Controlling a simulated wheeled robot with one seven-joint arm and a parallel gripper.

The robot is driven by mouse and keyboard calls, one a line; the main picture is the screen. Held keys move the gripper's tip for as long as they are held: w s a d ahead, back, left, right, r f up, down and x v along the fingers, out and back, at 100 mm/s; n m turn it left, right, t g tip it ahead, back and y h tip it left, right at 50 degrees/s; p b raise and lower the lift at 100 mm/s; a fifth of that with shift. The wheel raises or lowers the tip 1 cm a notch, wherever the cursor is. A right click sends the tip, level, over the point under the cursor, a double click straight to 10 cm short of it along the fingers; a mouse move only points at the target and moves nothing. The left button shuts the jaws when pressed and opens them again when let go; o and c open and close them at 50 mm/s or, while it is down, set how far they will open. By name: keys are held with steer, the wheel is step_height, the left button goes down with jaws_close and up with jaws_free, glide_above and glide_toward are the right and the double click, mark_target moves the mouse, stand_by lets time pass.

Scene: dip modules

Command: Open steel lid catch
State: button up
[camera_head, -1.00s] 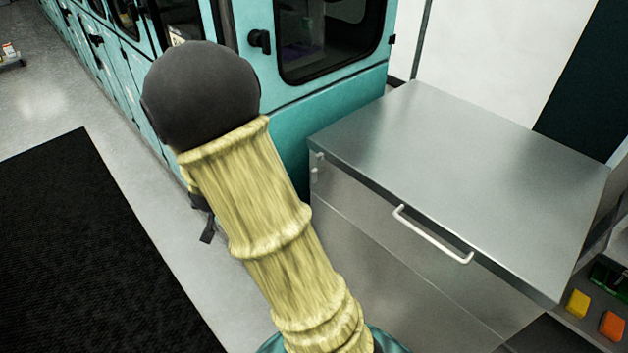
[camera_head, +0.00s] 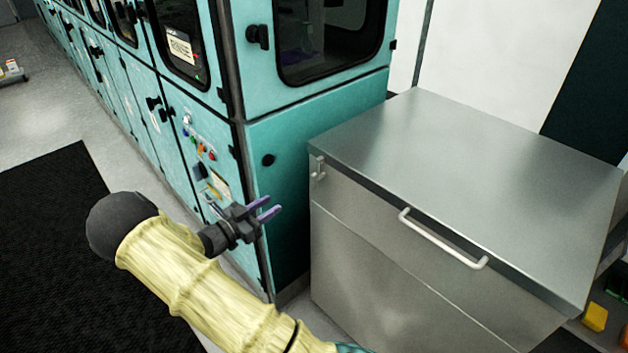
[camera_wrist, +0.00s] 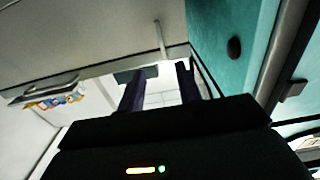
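The steel chest (camera_head: 360,250) stands to the right in the head view, with its flat steel lid (camera_head: 470,160) down. A small catch (camera_head: 318,168) is on its front near the upper left corner. A white bar handle (camera_head: 443,239) is along the lid's front edge. My gripper (camera_head: 268,209) is left of the chest, apart from it and lower than the catch, in front of the teal machine. Its two purple fingers are spread with nothing between them.
A teal machine (camera_head: 330,115) with knobs and windows stands left of and behind the chest, close to my gripper. A black mat (camera_head: 60,250) lies on the floor at left. Coloured blocks (camera_head: 594,317) sit at the lower right.

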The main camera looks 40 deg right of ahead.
mark_target(311, 180)
steer(key=d, duration=0.5)
steer(key=w+d+p, duration=0.1)
steer(key=d, duration=0.5)
steer(key=d+p, duration=0.1)
steer(key=d, duration=0.5)
steer(key=shift+w+d, duration=0.2)
jaws_close()
